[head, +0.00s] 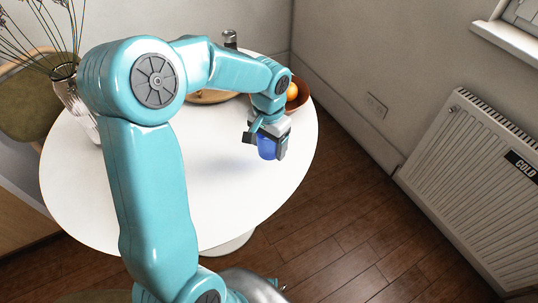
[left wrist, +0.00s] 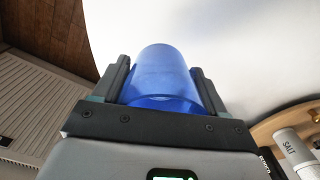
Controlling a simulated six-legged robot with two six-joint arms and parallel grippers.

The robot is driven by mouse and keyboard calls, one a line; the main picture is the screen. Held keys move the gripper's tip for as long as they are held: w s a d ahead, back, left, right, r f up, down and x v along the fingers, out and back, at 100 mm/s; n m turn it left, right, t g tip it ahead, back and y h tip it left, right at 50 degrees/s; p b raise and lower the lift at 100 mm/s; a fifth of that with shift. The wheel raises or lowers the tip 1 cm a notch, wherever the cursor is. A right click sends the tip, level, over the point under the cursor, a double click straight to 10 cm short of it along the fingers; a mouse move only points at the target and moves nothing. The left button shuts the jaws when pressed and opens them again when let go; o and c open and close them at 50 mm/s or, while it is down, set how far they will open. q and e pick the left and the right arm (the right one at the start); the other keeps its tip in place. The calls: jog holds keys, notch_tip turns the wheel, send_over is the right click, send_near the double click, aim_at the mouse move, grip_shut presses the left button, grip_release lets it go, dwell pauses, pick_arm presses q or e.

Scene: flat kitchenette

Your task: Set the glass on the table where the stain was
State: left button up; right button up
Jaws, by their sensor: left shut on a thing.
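The glass (head: 267,148) is translucent blue and shows below my left gripper (head: 268,140) near the right side of the white round table (head: 230,195). In the left wrist view the glass (left wrist: 162,78) sits between the two dark fingers of my left gripper (left wrist: 162,85), which is shut on it. A faint blue tint shows on the tabletop left of the glass. I cannot tell whether the glass touches the table or hangs just above it. No stain shows on the visible white top; my arm hides part of it. My right gripper is not in view.
A brown bowl (head: 303,101) with an orange (head: 292,91) stands behind the gripper. A wooden tray (head: 212,98) is at the back, and a salt shaker (left wrist: 295,152) shows in the wrist view. A glass vase (head: 76,105) stands left. The table's front right is clear.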

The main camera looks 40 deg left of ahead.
aim_at(269, 162)
pick_arm(q)
notch_tip(269, 162, down, 5)
jog(key=shift+r+b, duration=0.2)
jog(key=shift+b, duration=0.1)
jog(key=shift+r, duration=0.1)
jog(key=shift+f, duration=0.2)
jog(key=o, duration=1.3)
